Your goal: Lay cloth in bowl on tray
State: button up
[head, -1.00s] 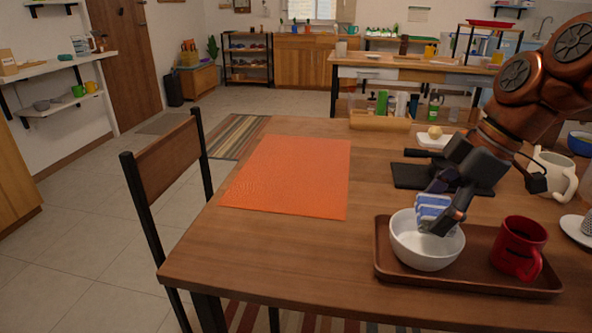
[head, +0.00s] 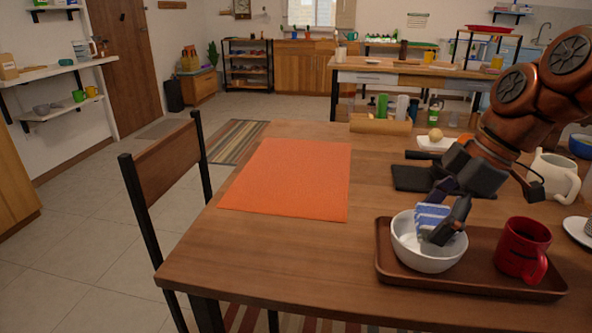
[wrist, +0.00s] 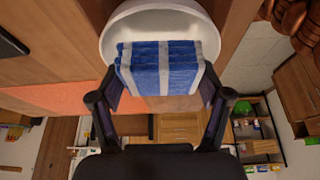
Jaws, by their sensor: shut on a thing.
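A blue and white striped cloth (head: 431,217) is between the fingers of my gripper (head: 446,209), which is shut on it. The cloth is folded and sits partly inside the white bowl (head: 426,261), below the rim line at its lower part. The bowl stands upright on the left part of the brown tray (head: 465,279). In the wrist view, the cloth (wrist: 158,68) spans between both fingers (wrist: 160,100), with the bowl (wrist: 160,12) behind it. Whether the cloth touches the bowl's bottom is hidden by a finger and the rim.
A red mug (head: 521,250) stands on the tray right of the bowl. An orange mat (head: 290,180) lies left on the table. A black pan-like item (head: 412,178), a cream jug (head: 553,177) and a wooden roll (head: 380,125) are further back. The table left of the tray is clear.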

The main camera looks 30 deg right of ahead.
jog(key=shift+s+f+b, duration=0.25)
jog(key=shift+f+b, duration=0.1)
jog(key=shift+b, duration=0.1)
dwell(0.3)
jog(key=o, duration=1.1)
